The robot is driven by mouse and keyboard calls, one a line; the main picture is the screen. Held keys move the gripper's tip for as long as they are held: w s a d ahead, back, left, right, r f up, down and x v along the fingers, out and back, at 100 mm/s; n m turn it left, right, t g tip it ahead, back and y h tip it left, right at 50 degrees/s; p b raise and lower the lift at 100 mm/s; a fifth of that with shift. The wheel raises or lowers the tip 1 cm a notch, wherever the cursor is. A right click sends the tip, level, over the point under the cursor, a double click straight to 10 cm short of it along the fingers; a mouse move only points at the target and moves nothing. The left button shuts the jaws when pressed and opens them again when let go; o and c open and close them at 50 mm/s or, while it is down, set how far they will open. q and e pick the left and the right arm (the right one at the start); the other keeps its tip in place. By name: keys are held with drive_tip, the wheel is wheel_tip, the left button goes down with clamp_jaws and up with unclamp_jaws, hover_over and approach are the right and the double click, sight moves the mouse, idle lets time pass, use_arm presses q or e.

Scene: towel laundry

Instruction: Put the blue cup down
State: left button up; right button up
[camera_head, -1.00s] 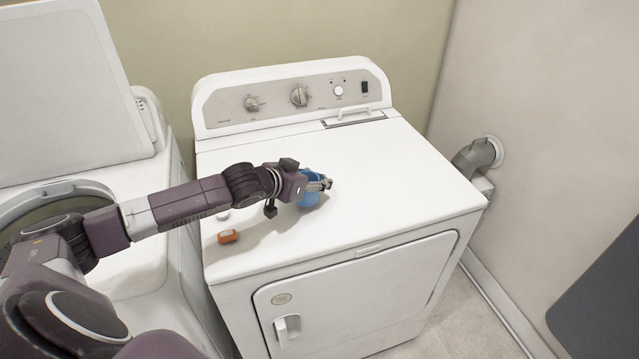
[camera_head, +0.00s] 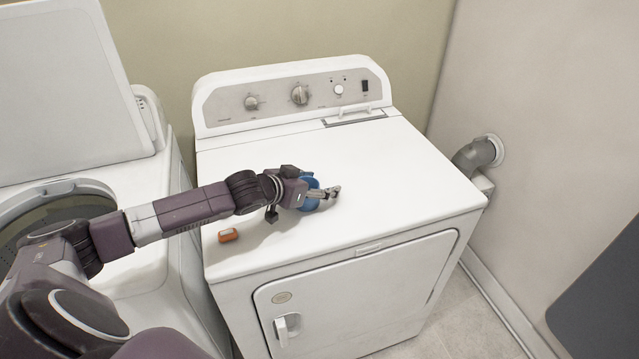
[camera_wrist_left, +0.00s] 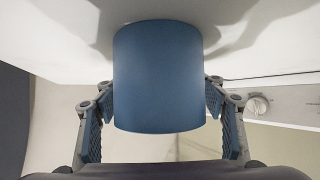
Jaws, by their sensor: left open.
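The blue cup (camera_head: 310,182) stands on top of the white dryer (camera_head: 390,175), partly hidden by my left gripper in the head view. My left gripper (camera_head: 333,191) is open around the cup, one finger on each side. In the left wrist view the cup (camera_wrist_left: 158,80) fills the middle between the spread fingers, with a narrow gap on both sides. The dryer top shows at the upper edge of that view, with the cup's end against it and its shadow beside it. My right gripper is not in view.
A small orange object (camera_head: 228,236) lies near the dryer's front left edge, beneath my left arm. The dryer's control panel (camera_head: 300,97) rises at the back. An open washer (camera_head: 150,190) stands on the left. The dryer top is clear to the right of the cup.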

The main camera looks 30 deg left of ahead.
sight(313, 184)
use_arm(q)
drive_tip(key=shift+r, duration=0.1)
drive_tip(key=b+v, duration=0.1)
drive_tip(key=v, duration=0.6)
drive_tip(key=shift+s+a, duration=0.15)
drive_tip(key=shift+s+r+b, duration=0.3)
drive_tip(key=shift+s+b, duration=0.05)
drive_tip(key=shift+s, duration=0.2)
drive_tip(key=shift+s+r, duration=0.25)
drive_tip(key=shift+s, duration=0.05)
drive_tip(key=p+v, duration=0.2)
drive_tip(key=p, duration=0.1)
drive_tip(key=shift+w, duration=0.1)
drive_tip(key=shift+s+r+p, duration=0.25)
drive_tip(key=shift+s+p, duration=0.1)
drive_tip(key=shift+p, duration=0.1)
drive_tip(key=shift+f, duration=0.15)
